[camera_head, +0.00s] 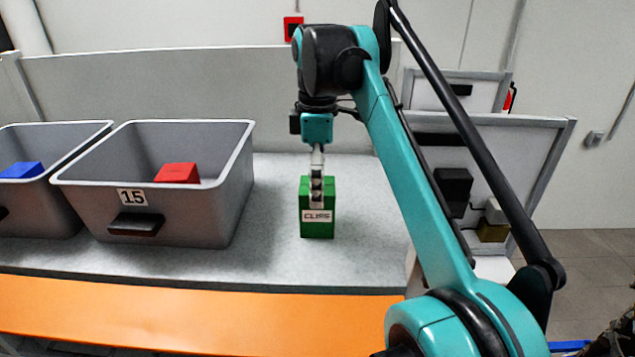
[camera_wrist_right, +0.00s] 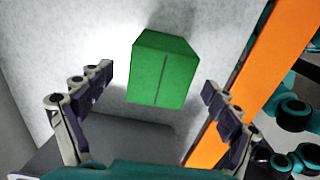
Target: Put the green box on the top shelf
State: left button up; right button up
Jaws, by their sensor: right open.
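The green box (camera_head: 317,228) stands upright on the grey worktop, right of the grey bins, with a white label on its front. My right gripper (camera_head: 316,190) comes down from above, in front of the box's upper part in the head view. In the right wrist view the gripper (camera_wrist_right: 158,90) is open, its two fingers spread wide apart. The green box (camera_wrist_right: 163,72) lies ahead between and beyond the fingertips, with clear space on both sides and no contact visible. The top shelf cannot be made out for certain. My left gripper is not in view.
A grey bin marked 15 (camera_head: 185,212) holds a red block (camera_head: 177,173). Another bin (camera_head: 48,205) at left holds a blue block (camera_head: 20,170). The worktop (camera_head: 270,265) has an orange front edge (camera_head: 200,312). Framed panels (camera_head: 540,150) stand at right.

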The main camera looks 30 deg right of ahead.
jog(key=shift+r+p, duration=0.3)
jog(key=shift+r, duration=2.25)
